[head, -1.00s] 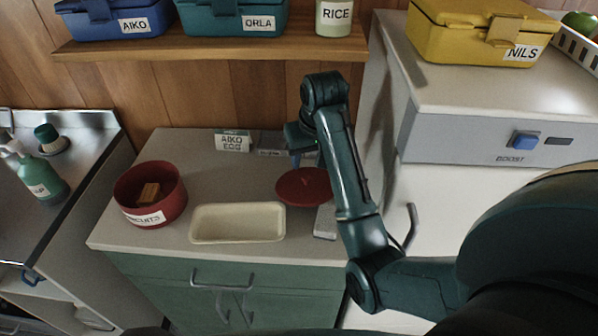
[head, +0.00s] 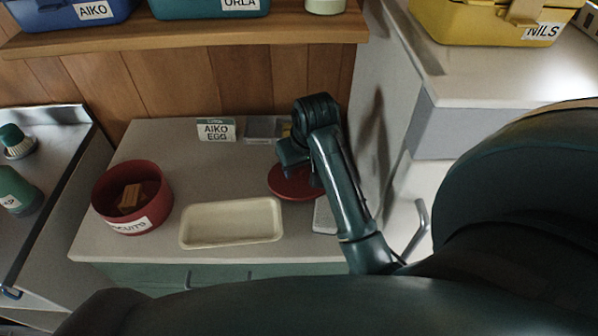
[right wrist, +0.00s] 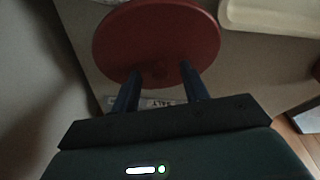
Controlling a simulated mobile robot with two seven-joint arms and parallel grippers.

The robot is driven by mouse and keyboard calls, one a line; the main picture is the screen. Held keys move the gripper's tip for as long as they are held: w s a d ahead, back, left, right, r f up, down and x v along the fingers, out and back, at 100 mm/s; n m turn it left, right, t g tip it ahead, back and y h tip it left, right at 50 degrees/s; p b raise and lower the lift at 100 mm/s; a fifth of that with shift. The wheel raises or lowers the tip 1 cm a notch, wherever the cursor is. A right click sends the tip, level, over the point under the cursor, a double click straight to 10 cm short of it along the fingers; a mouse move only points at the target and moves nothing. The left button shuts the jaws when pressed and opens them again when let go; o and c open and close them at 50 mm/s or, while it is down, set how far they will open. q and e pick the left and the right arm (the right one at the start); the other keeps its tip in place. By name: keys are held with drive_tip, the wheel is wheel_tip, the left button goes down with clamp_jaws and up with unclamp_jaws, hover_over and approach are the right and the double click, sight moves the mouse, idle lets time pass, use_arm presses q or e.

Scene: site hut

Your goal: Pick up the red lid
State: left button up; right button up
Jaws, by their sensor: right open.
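The red lid (head: 290,184) is a round disc on the grey counter, right of the cream tray, in the head view. My right arm and gripper hide its upper right part. In the right wrist view the red lid (right wrist: 156,40) fills the top middle. My right gripper (right wrist: 158,82) is open, with its two dark blue fingers apart and their tips at the lid's near edge in the picture. I cannot tell whether they touch it. In the head view my right gripper (head: 296,168) is over the lid, its fingers mostly hidden. My left gripper is not in view.
A red bowl (head: 103,191) labelled BISCUITS holds brown blocks at the counter's left. A cream tray (head: 186,238) stands beside the lid. A card (head: 216,129) reading AIKO EGG and a small grey container (head: 262,128) stand behind. A white cabinet is close on the right.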

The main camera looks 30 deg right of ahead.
clamp_jaws()
drive_tip(key=shift+w+r, duration=0.15)
idle(0.4)
